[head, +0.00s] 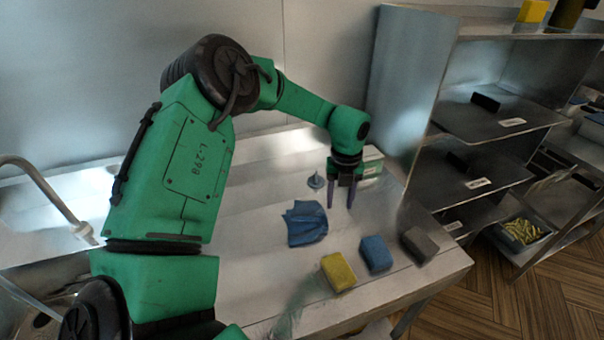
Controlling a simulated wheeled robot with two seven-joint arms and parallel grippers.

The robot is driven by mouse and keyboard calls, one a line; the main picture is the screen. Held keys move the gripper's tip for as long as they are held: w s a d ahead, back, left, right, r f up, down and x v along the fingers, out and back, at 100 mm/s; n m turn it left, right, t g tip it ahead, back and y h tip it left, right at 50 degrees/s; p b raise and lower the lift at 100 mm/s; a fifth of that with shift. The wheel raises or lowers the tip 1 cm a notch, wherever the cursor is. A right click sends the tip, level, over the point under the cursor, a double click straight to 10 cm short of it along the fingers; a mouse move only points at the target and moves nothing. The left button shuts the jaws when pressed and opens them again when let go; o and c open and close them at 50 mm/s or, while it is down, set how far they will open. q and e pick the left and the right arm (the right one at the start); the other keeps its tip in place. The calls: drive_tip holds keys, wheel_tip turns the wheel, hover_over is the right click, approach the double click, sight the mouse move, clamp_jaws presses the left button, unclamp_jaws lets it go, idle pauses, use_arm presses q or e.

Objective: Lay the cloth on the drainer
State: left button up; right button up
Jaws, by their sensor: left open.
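The blue cloth (306,223) lies crumpled on the pale steel worktop, left of and nearer than my left gripper. My left gripper (341,200) points down over the worktop, with its two dark fingers apart and nothing between them. It is to the right of the cloth and not touching it. The flat steel surface beside the sink, apparently the drainer (245,232), is partly hidden behind my left arm. My right gripper is not in view.
A yellow sponge (338,271), a blue sponge (376,254) and a grey block (418,244) line the front edge. A small grey plug-like piece (316,181) and a box (371,163) stand behind. A tap (50,190) is left; steel shelving (410,90) bounds the right.

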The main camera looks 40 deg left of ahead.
sight(321, 227)
use_arm(q)
drive_tip(key=shift+a+f, duration=0.3)
drive_tip(key=c, duration=0.5)
drive_tip(key=a+f, duration=0.1)
drive_tip(key=a, duration=0.1)
drive_tip(key=s+a+f, duration=0.1)
drive_tip(key=a+f, duration=0.1)
drive_tip(key=shift+a+f, duration=0.25)
clamp_jaws()
wheel_tip(321, 227, down, 2)
drive_tip(key=shift+f, duration=0.2)
drive_tip(key=shift+w+d+f, duration=0.1)
drive_tip(key=shift+w, duration=0.05)
drive_tip(key=shift+f, duration=0.1)
wheel_tip(321, 227, down, 4)
drive_tip(key=b, duration=0.6)
